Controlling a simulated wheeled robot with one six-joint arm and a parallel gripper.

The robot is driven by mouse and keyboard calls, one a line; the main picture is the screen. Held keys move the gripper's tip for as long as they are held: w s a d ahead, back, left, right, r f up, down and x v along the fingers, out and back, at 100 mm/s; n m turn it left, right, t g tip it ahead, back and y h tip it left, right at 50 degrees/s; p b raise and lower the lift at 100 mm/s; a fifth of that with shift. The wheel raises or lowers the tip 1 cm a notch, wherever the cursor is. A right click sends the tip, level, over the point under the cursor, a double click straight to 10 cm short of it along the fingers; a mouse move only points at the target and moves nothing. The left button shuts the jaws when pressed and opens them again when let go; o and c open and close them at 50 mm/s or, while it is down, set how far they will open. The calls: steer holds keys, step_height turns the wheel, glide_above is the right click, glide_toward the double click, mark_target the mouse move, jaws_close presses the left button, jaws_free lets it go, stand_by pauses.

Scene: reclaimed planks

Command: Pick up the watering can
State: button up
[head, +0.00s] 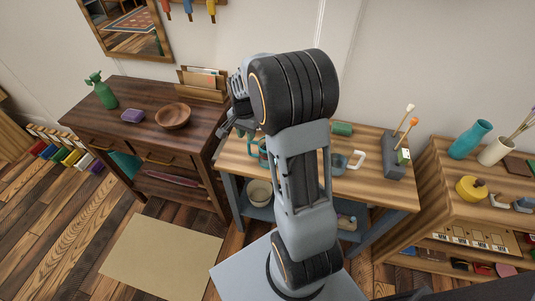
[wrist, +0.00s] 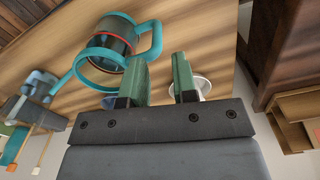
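The watering can is teal with a red band. In the wrist view the watering can (wrist: 98,52) is at upper left, its handle on the right and its long spout reaching to the lower left. In the head view only a teal bit of the watering can (head: 253,147) shows on the wooden-topped bench, the rest hidden behind my arm. My gripper (wrist: 160,75) is open, with a gap between its two green fingers and nothing seen between them. The left finger is close to the can's handle in the picture; I cannot tell whether they touch. In the head view my gripper (head: 232,128) is partly hidden.
The bench (head: 390,192) also bears a green cylinder (head: 342,129) and a grey block (head: 396,162) with upright sticks. A shelf (head: 450,215) stands at right.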

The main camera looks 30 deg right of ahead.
steer(key=shift+s+d+f, duration=0.1)
steer(key=shift+s+f, duration=0.05)
steer(key=shift+f, duration=2.65)
jaws_close()
